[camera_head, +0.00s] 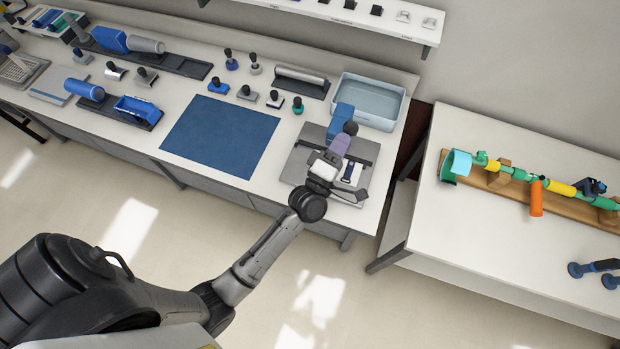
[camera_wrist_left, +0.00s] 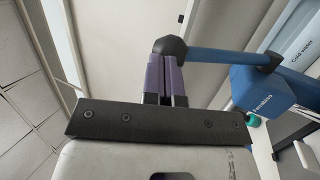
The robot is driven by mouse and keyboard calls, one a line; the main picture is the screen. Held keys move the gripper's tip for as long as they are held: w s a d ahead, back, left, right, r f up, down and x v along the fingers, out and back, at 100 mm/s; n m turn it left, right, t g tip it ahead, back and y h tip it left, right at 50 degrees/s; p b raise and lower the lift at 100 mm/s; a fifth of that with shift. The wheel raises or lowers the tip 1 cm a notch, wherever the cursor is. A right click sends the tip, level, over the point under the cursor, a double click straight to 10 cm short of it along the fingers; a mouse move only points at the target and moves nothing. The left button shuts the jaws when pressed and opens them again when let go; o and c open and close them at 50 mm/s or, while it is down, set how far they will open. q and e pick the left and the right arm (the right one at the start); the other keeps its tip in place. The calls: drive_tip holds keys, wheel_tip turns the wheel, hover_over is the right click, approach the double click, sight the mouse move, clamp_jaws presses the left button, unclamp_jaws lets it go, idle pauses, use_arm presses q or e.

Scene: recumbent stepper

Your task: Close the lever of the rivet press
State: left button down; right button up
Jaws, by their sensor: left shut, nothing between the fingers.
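The rivet press has a blue body (camera_head: 340,117) on a flat grey base (camera_head: 303,168) at the bench's right end. Its blue lever (camera_wrist_left: 215,56) ends in a black knob (camera_head: 351,128). In the left wrist view the lever runs sideways from the blue body (camera_wrist_left: 262,90) to the knob (camera_wrist_left: 170,47). My left gripper (camera_head: 343,138) has purple fingers, shut with nothing between them. Its fingertips (camera_wrist_left: 165,60) are right at the knob, overlapping its lower edge in the left wrist view; I cannot tell whether they touch. My right gripper is not in view.
A clear water basin (camera_head: 370,102) stands behind the press. A blue mat (camera_head: 221,135) and several hand stamps (camera_head: 273,99) lie to its left. A second table (camera_head: 500,240) with a green-and-yellow pipe assembly (camera_head: 520,173) stands to the right, across a gap.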

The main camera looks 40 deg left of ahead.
use_arm(q)
drive_tip(key=shift+s, duration=0.1)
drive_tip(key=shift+s+d, duration=0.1)
drive_tip(key=shift+s, duration=0.15)
drive_tip(key=s+r+b+v, duration=0.1)
drive_tip(key=r+v, duration=0.1)
drive_tip(key=v, duration=0.9)
drive_tip(key=r+b+v, duration=0.2)
drive_tip(key=v, duration=0.9)
drive_tip(key=shift+s+d, duration=0.2)
drive_tip(key=shift+s, duration=0.6)
